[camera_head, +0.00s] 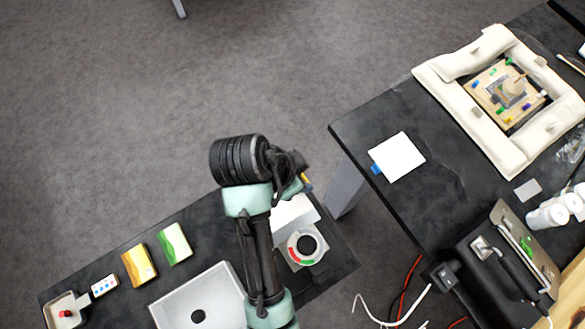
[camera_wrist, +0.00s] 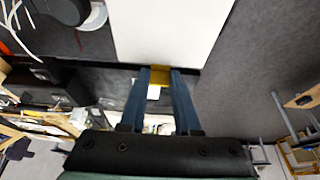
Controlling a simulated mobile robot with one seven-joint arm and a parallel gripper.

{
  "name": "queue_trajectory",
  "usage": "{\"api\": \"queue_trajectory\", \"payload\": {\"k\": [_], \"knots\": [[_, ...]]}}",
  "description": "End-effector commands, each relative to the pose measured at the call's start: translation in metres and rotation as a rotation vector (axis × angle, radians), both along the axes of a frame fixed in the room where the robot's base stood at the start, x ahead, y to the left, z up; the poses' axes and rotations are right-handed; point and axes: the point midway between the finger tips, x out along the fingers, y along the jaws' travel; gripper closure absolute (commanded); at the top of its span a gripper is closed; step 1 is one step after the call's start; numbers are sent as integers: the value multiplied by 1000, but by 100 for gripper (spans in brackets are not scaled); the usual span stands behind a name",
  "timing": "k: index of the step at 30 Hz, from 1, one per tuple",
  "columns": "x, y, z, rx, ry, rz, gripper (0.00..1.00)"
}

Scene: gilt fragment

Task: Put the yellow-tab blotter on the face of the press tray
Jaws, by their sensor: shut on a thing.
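My gripper (camera_wrist: 160,73) is shut on the yellow tab of the yellow-tab blotter (camera_wrist: 172,30), a white sheet that extends beyond the fingertips in the wrist view. In the head view my gripper (camera_head: 303,182) is partly hidden by my arm. The yellow-tab blotter (camera_head: 293,212) shows beside my arm above the back right of the lower table; its height above the table is unclear. A pale grey tray (camera_head: 172,310) with a dark round spot, apparently the press tray, lies on the lower table left of my arm, which hides its right side.
A white blotter with a blue tab (camera_head: 400,157) lies on the right table (camera_head: 380,125). A padded cream frame (camera_head: 480,125) surrounds a fragment there. A round dial (camera_head: 306,246), a yellow box (camera_head: 139,264), a green box (camera_head: 174,243) and a red-button box (camera_head: 66,312) are on the lower table.

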Motion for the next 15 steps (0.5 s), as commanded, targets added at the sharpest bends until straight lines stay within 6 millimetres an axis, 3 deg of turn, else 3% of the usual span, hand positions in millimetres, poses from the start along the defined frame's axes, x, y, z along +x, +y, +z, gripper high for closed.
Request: {"api": "queue_trajectory", "payload": {"k": [3, 9, 15], "knots": [[-2, 0, -34, -1, 9, 0, 100], [-1, 0, -83, 0, 5, 1, 100], [0, 0, -104, 1, 1, 0, 100]]}}
